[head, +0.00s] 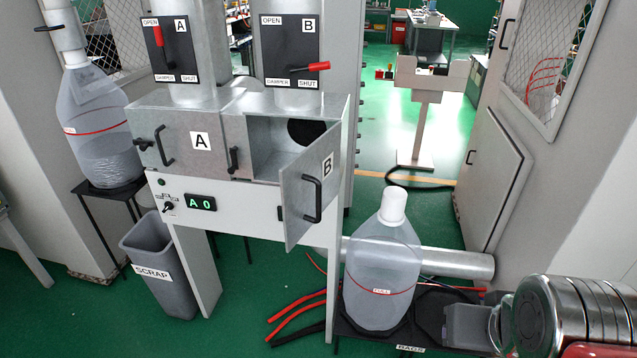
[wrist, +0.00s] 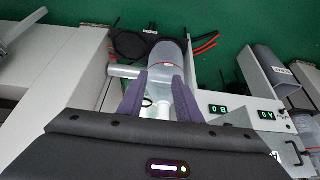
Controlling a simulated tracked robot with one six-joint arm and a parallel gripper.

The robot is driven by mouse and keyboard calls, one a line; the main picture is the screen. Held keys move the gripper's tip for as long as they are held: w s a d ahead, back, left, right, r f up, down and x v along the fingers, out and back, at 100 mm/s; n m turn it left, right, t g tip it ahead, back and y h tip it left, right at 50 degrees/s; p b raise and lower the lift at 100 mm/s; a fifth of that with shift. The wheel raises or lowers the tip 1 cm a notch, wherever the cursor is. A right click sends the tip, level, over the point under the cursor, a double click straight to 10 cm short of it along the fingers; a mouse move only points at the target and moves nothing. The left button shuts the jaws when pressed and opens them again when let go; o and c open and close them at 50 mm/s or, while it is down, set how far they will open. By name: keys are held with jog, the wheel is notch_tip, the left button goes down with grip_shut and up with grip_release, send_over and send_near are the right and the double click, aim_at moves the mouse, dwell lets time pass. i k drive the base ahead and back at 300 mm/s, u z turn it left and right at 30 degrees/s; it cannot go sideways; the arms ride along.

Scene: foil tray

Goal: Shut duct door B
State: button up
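Duct door B (head: 297,210) is a grey metal panel with a black handle (head: 313,200) and a "B" label. In the head view it stands swung out from the cabinet front. The compartment behind it (head: 268,150) is open, with a dark round hole at the back. My gripper (wrist: 160,77) shows in the wrist view as two purple fingers, spread apart with nothing held. Door B cannot be made out clearly in the wrist view.
Door A (head: 178,140) is shut. Damper B's red lever (head: 306,67) lies sideways; damper A's (head: 158,36) stands upright. A clear jug (head: 380,270) stands in front of the cabinet, right of door B, and also beyond my fingers (wrist: 165,62). A scrap bin (head: 160,262) stands left.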

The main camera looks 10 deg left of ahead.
aim_at(324, 187)
jog(key=u, duration=1.5)
jog(key=i, duration=0.5)
jog(key=u, duration=0.25)
